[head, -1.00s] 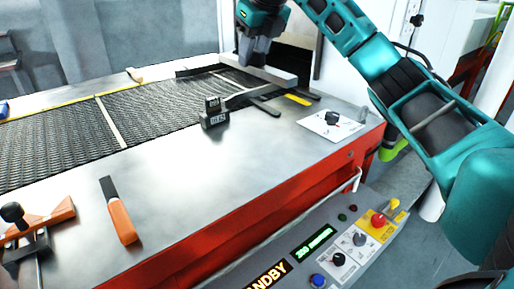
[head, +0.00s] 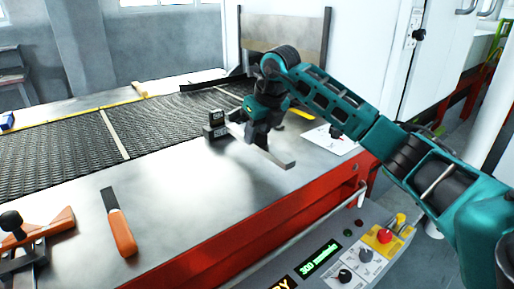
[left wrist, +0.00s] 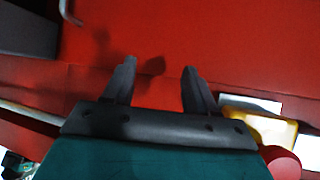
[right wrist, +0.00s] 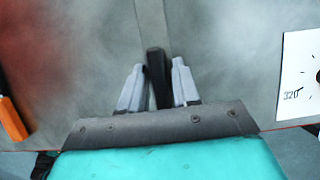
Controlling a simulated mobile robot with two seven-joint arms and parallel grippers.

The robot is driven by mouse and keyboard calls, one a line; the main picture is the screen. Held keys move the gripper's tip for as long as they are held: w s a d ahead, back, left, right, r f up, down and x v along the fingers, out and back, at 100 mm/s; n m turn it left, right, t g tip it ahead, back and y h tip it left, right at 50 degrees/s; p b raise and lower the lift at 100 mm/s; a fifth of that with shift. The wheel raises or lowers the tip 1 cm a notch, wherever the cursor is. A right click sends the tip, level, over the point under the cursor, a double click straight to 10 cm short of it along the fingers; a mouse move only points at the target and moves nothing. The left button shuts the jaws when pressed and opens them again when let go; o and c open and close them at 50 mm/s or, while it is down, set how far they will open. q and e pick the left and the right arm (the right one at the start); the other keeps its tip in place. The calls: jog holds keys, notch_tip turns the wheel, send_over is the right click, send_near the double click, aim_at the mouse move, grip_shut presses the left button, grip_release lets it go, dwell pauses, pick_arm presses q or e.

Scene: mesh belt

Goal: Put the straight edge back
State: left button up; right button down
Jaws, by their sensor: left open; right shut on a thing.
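The straight edge (head: 276,155) is a thin grey metal bar. My right gripper (head: 258,128) holds it above the steel table, near the table's right part. In the right wrist view, my right gripper (right wrist: 158,88) is shut on a dark upright piece (right wrist: 157,70), and the grey bar (right wrist: 150,15) runs on away from it. The bar's far end is partly hidden by the gripper in the head view. My left gripper (left wrist: 158,85) is open and empty, facing a red panel (left wrist: 230,45); it is not in the head view.
Dark numbered blocks (head: 215,125) stand close left of the bar. An orange-handled tool (head: 121,232) and an orange fixture (head: 45,226) lie at front left. The mesh belt (head: 65,145) runs behind. A control panel (head: 350,262) sits below the front edge. The table's front middle is clear.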

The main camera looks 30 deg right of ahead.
aim_at(258, 142)
notch_tip(258, 142, down, 4)
jog(key=shift+r, duration=0.25)
jog(key=shift+f, duration=0.2)
jog(key=shift+f, duration=0.15)
jog(key=c, duration=0.8)
grip_release()
jog(key=shift+r, duration=0.2)
jog(key=v, duration=1.2)
jog(key=shift+p, duration=0.3)
